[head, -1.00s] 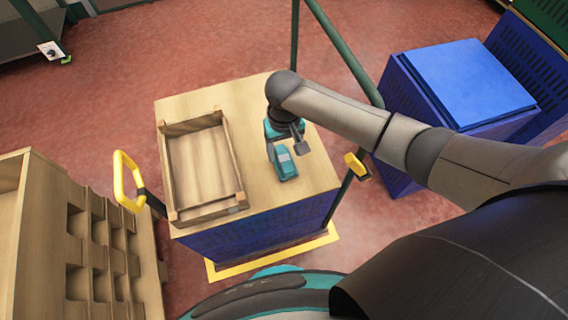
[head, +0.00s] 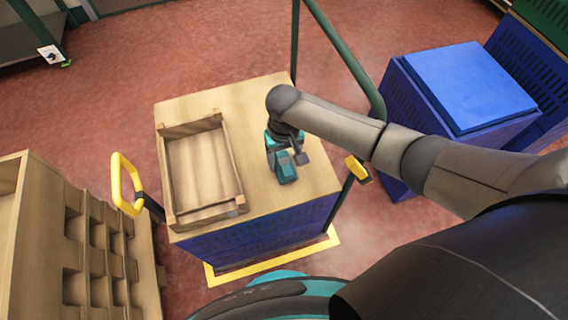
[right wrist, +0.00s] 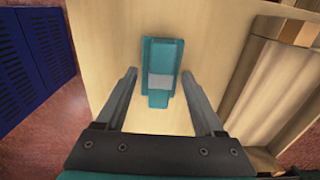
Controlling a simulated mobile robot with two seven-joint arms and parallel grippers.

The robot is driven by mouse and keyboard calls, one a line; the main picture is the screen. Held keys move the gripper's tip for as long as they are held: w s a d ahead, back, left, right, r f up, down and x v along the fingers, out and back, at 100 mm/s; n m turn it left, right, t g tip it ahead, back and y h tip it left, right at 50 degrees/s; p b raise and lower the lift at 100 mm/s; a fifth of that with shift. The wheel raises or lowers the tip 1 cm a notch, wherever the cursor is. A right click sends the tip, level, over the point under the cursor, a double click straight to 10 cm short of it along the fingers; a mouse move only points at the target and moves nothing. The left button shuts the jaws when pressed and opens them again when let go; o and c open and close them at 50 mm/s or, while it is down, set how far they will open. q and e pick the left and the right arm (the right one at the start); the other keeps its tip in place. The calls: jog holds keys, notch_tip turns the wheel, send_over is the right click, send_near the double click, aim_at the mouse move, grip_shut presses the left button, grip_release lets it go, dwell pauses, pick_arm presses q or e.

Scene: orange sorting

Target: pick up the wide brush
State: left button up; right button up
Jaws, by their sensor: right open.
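The wide brush is a teal block with a pale grey band (right wrist: 160,62). It lies on the wooden top (head: 262,100) of the stand, right of the wooden tray (head: 240,170). In the head view its near teal end shows (head: 287,175), and the rest is partly hidden by my right gripper (head: 289,154). In the right wrist view my right gripper (right wrist: 158,75) is open and empty, its two fingers apart on either side of the brush's narrower near end. I cannot tell the exact height above it. My left gripper is not in view.
The empty tray also shows at the right of the right wrist view (right wrist: 265,85). A blue crate stack (head: 460,85) stands at the right, a wooden rack (head: 75,240) at the left. Green rails (head: 340,50) and yellow handles (head: 125,180) flank the stand.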

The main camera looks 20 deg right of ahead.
grip_shut()
dwell(0.6)
